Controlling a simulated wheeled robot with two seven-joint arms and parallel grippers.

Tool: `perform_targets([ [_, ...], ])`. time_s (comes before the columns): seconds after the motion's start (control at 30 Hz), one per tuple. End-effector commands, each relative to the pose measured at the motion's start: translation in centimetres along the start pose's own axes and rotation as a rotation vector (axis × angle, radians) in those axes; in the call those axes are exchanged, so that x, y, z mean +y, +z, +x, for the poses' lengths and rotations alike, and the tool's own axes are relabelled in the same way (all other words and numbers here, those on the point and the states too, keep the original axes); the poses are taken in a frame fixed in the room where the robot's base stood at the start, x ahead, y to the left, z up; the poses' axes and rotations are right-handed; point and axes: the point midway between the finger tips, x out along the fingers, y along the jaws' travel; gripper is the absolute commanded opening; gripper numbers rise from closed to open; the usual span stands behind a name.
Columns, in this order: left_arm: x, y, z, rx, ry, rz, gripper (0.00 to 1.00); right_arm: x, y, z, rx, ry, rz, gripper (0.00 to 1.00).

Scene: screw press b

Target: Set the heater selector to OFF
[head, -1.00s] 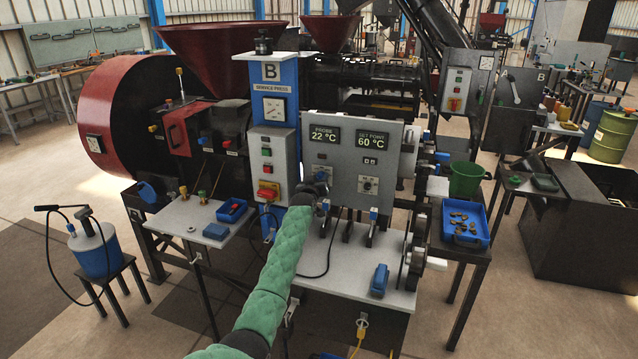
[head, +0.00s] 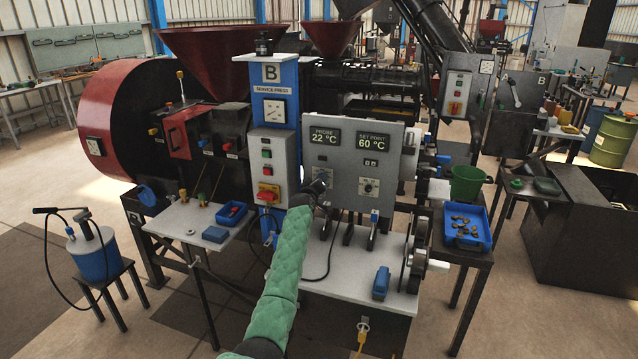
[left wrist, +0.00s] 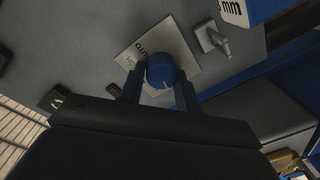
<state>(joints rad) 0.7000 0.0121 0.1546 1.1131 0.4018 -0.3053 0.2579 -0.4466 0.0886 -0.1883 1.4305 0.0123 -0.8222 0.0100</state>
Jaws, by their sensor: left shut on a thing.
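The grey control panel (head: 345,160) has two displays, PROBE at 22 °C (head: 325,136) and SET POINT at 60 °C (head: 370,142). The selector, a round blue knob (left wrist: 161,70) on a pale label plate (left wrist: 181,47), shows in the left wrist view. A small pale mark shows on the knob; the plate's lettering is only partly legible, so I cannot tell the setting. My right gripper is out of view.
A second dial (head: 369,187) sits to the right on the panel. The blue column with a red switch (head: 267,193) stands close on the left. A grey shelf (head: 345,275) with upright levers and a blue block (head: 380,282) lies below. A metal toggle (left wrist: 212,40) is near the knob.

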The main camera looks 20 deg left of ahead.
Motion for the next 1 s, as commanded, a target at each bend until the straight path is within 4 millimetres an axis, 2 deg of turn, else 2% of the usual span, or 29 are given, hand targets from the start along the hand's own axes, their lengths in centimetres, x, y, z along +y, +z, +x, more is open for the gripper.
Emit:
perform_targets([
  [0.27,0.0,0.0,0.0,0.0,0.0,-0.001,0.1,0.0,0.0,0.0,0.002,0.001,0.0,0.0],
  [0.3,0.0,0.0,0.0,0.0,0.0,-0.001,0.39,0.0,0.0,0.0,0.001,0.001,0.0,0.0],
  [0.4,0.0,0.0,0.0,0.0,0.0,0.0,0.55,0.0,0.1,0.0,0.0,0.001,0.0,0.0],
  [0.77,0.0,0.1,-0.3,0.0,0.001,0.0,0.55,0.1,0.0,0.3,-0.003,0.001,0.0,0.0],
  [0.9,-0.1,0.3,-1.6,0.0,0.001,0.001,0.55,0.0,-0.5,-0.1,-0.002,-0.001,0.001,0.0],
  [1.0,-0.2,0.3,-3.0,0.001,0.001,0.0,0.55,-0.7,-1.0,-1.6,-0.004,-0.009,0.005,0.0],
])
